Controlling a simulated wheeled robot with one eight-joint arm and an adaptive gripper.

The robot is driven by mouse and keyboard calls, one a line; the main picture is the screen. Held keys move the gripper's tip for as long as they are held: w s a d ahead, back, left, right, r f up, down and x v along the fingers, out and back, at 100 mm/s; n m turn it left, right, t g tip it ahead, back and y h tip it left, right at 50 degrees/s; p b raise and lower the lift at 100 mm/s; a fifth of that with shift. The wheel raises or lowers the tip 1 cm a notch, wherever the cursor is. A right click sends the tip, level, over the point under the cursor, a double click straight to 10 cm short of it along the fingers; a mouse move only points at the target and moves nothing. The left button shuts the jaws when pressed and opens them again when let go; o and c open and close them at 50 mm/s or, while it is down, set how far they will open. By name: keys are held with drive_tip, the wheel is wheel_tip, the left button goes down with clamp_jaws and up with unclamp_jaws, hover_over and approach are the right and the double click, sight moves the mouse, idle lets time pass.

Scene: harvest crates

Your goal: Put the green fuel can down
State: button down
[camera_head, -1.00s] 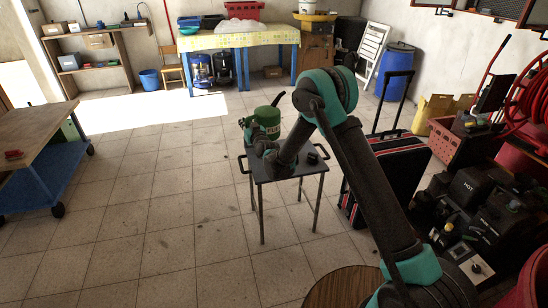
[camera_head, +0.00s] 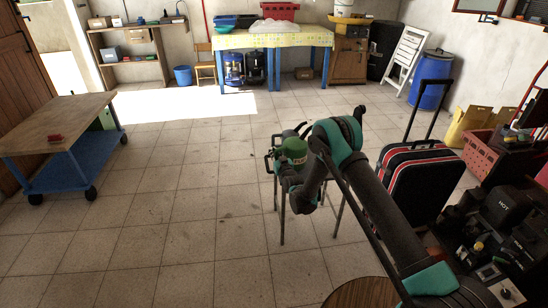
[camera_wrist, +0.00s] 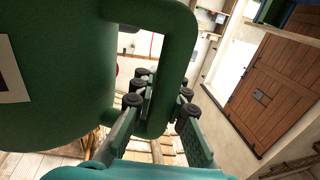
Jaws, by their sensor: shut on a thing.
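My gripper (camera_head: 289,176) is shut on the handle of the green fuel can (camera_head: 295,151). In the wrist view, the can (camera_wrist: 55,80) fills the left side, with its handle loop between the two fingers (camera_wrist: 158,105). In the head view, the can appears in front of the small dark table (camera_head: 282,222), whose top is mostly hidden by the can and my arm. I cannot tell whether the can's base touches anything.
A wooden-topped trolley (camera_head: 60,122) stands at the left. A black and red suitcase (camera_head: 420,180) stands right of my arm, near dark machines (camera_head: 490,205). A cloth-covered table (camera_head: 275,40) is at the back. The tiled floor in the middle is clear.

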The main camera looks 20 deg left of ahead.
drive_tip(key=shift+f, duration=1.4)
drive_tip(key=c, duration=1.5)
unclamp_jaws()
drive_tip(key=shift+f, duration=0.1)
